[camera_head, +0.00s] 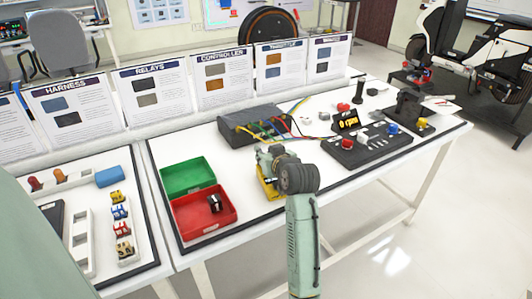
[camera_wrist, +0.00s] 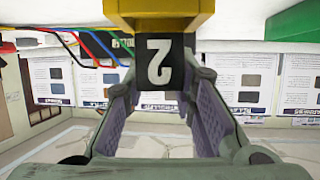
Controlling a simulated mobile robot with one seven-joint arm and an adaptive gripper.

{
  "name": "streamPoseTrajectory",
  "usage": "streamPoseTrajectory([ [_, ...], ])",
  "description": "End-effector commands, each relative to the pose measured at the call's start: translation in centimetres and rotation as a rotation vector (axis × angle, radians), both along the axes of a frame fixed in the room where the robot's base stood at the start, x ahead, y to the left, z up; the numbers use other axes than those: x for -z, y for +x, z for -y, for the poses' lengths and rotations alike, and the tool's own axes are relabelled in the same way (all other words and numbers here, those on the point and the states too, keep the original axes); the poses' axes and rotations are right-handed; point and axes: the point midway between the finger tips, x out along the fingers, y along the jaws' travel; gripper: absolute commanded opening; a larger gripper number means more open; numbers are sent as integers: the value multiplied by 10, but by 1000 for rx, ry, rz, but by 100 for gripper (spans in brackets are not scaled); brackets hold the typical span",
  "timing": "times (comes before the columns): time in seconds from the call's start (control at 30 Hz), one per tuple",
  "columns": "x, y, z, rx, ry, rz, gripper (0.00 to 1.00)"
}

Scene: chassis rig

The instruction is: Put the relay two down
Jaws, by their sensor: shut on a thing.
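My gripper (camera_wrist: 160,75) is shut on relay two (camera_wrist: 160,68), a black block with a white "2" and a yellow part at the top of the wrist view. The "2" appears upside down there. In the head view my gripper (camera_head: 268,175) is over the white table (camera_head: 290,200), right of the red bin (camera_head: 205,222) and in front of the dark grey box. A yellow bit of the relay (camera_head: 268,188) shows at its tip; the arm hides the rest. I cannot tell whether the relay touches the table.
A green bin (camera_head: 188,177) adjoins the red bin, which holds a small dark part (camera_head: 215,203). A grey box with coloured wires (camera_head: 250,125) stands behind my gripper. A black button panel (camera_head: 375,145) is to the right. Several relays (camera_head: 120,228) stand in a rack at left.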

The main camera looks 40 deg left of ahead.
Motion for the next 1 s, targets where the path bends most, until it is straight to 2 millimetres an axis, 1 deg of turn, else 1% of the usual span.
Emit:
streamPoseTrajectory([
  [0.07, 6, 0, 0, 0, 0, -1, 0],
  [0.27, 6, 0, 0, 1, 1, 2, 0],
  [0.4, 11, 0, 0, 1, 0, 2, 0],
  [0.43, 11, 0, 0, 0, 0, 1, 25],
  [0.73, 10, 0, 0, 0, 0, 1, 45],
  [1.0, 9, 0, 0, 0, 0, 1, 45],
])
